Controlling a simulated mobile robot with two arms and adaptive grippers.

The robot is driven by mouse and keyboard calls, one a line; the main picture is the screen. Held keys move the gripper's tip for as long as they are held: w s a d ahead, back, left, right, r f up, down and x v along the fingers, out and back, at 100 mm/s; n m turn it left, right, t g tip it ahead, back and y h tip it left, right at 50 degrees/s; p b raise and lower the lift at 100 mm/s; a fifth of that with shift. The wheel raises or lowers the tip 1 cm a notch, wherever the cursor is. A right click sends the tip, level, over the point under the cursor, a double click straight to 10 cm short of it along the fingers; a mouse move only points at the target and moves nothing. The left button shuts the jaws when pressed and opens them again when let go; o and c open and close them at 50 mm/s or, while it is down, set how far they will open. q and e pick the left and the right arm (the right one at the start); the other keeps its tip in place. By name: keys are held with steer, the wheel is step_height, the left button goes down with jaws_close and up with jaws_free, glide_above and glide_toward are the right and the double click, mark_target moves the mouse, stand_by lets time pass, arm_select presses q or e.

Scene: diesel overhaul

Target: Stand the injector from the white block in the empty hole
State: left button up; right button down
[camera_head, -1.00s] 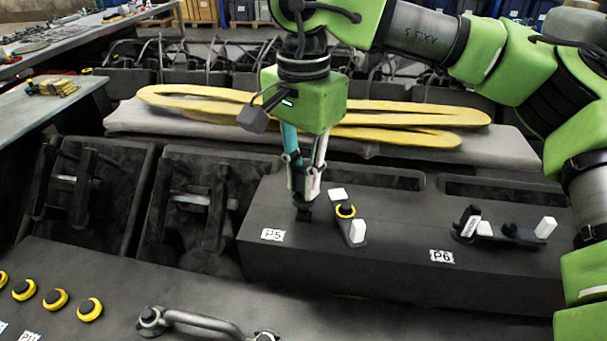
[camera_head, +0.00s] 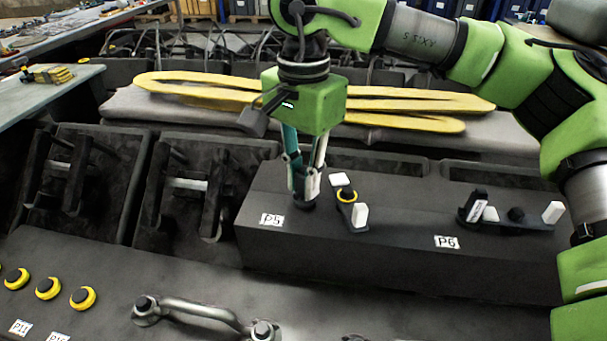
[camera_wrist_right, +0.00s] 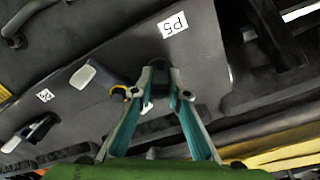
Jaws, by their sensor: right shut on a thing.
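My right gripper (camera_head: 304,190) points down over the dark block by the P5 label (camera_head: 272,219). Its fingers are shut on a slim dark piece, taken to be the injector (camera_head: 304,205), mostly hidden between the fingertips. The dark piece also shows between the fingertips in the right wrist view (camera_wrist_right: 160,90). Its lower end meets the block's top around a dark round spot; I cannot tell how deep it sits. The hole itself is hidden. No separate white block can be made out. My left gripper is not in view.
More clamp parts stand near the P6 label (camera_head: 447,242). A metal handle (camera_head: 200,316) and several yellow-ringed caps (camera_head: 83,298) are in front. Yellow straps (camera_head: 420,101) lie behind.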

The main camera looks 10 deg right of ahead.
steer(key=shift+f, duration=0.2)
steer(key=c, duration=1.9)
jaws_free()
step_height(320, 180, up, 12)
